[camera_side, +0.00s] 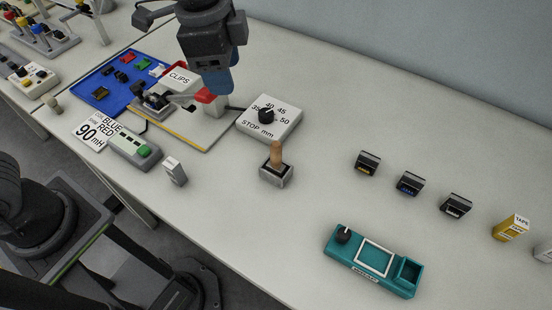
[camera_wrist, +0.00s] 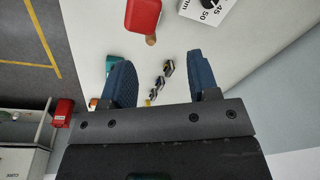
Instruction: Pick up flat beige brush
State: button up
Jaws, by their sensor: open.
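A tan, wooden-looking handle (camera_side: 277,153) stands upright in a small grey block holder (camera_side: 275,176) near the middle of the bench. It may be the brush; its lower end is hidden in the holder, so I cannot tell its flat part. In the wrist view a tan tip (camera_wrist: 151,40) shows just below a red part, probably the same handle. My gripper (camera_side: 222,88) is above the clips station, up and left of the handle and apart from it. In the wrist view my gripper (camera_wrist: 163,78) has its two blue fingers spread wide, with nothing held between them.
A red lever (camera_side: 207,95) is close to my gripper at the clips station. A white stop dial box (camera_side: 270,118) stands behind the handle. A teal fixture (camera_side: 374,262) is at front right, with several small dark holders (camera_side: 409,184) behind.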

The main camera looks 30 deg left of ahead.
aim_at(276, 154)
jog(key=w+d+f+m+g, duration=0.1)
jog(key=w+d+f+m, duration=0.1)
jog(key=d+f+m, duration=0.45)
jog(key=f, duration=0.2)
jog(key=d+f+n, duration=0.1)
jog(key=f, duration=0.1)
jog(key=f+n, duration=0.1)
jog(key=f, duration=0.2)
jog(key=shift+d+y, duration=0.25)
jog(key=shift+y, duration=0.05)
jog(key=f, duration=0.5)
jog(key=shift+w+f, duration=0.1)
jog(key=shift+w, duration=0.1)
jog(key=c, duration=1)
